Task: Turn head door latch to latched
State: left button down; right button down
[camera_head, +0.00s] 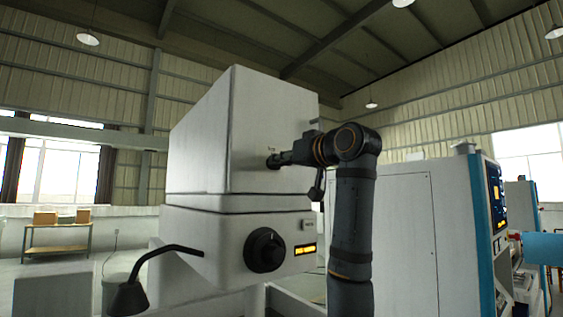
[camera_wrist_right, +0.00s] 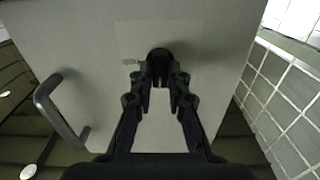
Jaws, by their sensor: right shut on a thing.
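The head door latch (camera_wrist_right: 160,56) is a dark round knob on a pale label plate on the white head door (camera_head: 245,130). My right gripper (camera_head: 272,161) reaches the door from the right in the head view. In the right wrist view my right gripper (camera_wrist_right: 160,84) has its fingertips closed on the latch. The fingers and the arm hide most of the latch in the head view, and I cannot tell its turn position. Small lettering shows left of the latch in the wrist view. My left gripper is not in view.
A dark door handle (camera_wrist_right: 62,110) stands out left of the latch in the wrist view. Below the head are a black rotary knob (camera_head: 264,250) and a yellow display (camera_head: 305,249). A dark lamp (camera_head: 128,297) on a bent arm stands front left. A grey-blue cabinet (camera_head: 425,230) stands at right.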

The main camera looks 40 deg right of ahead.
jog(key=shift+d+f+m+b, duration=0.1)
jog(key=shift+m+b, duration=1.45)
jog(key=shift+m, duration=2.75)
jog(key=shift+d+f+m+b, duration=0.1)
jog(key=shift+m+b, duration=1.45)
jog(key=shift+m, duration=2.75)
jog(key=c, duration=1.6)
grip_release()
jog(key=o, duration=0.3)
jog(key=shift+s, duration=0.15)
jog(key=s+a, duration=0.1)
jog(key=s, duration=1.1)
jog(key=shift+a, duration=0.15)
